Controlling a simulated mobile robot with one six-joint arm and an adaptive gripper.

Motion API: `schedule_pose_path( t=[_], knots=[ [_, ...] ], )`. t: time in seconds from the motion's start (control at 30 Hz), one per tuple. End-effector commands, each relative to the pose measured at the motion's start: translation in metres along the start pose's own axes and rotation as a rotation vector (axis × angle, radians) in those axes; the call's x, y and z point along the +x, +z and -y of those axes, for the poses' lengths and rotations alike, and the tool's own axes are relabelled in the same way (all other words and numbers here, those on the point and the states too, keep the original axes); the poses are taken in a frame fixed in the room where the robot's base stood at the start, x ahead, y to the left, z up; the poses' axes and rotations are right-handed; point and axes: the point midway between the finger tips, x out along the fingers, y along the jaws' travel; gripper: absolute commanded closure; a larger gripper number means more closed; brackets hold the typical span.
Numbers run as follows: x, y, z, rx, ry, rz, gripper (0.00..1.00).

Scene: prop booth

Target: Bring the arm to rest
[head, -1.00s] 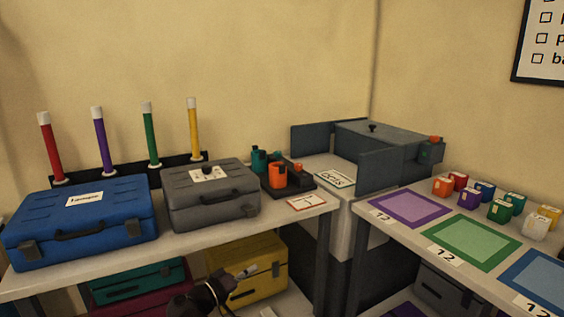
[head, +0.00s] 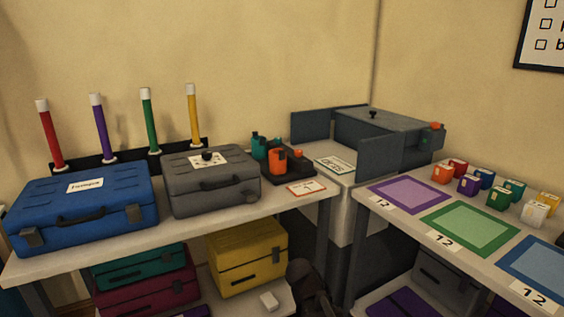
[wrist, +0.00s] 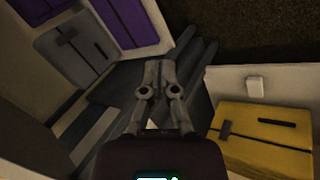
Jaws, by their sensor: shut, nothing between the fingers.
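My gripper (wrist: 157,68) shows in the wrist view with its two fingers together and nothing between them. It points at the gap between the lower shelves, and no object touches it that I can see. In the head view only a dark part of my arm shows at the bottom middle, in front of the gap between the two tables. The fingers cannot be made out there.
A yellow case (head: 248,262) and a small white block (head: 269,302) sit on the left lower shelf. A purple case (head: 400,304) and a dark grey case (head: 452,282) are under the right table. A blue case (head: 85,212) and a grey case (head: 208,190) stand on the left table (head: 262,211).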

Motion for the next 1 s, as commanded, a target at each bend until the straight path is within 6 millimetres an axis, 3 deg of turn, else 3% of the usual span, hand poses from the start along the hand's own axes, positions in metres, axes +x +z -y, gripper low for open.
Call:
schedule_pose_path(
  t=[0.23,0.7,1.0],
  knots=[
    [0.025,0.025,-0.009,0.019,-0.245,0.086,1.0],
    [0.034,0.045,-0.016,0.05,-0.524,0.118,1.0],
    [0.005,0.041,-0.031,0.047,-0.524,0.117,1.0]
  ],
)
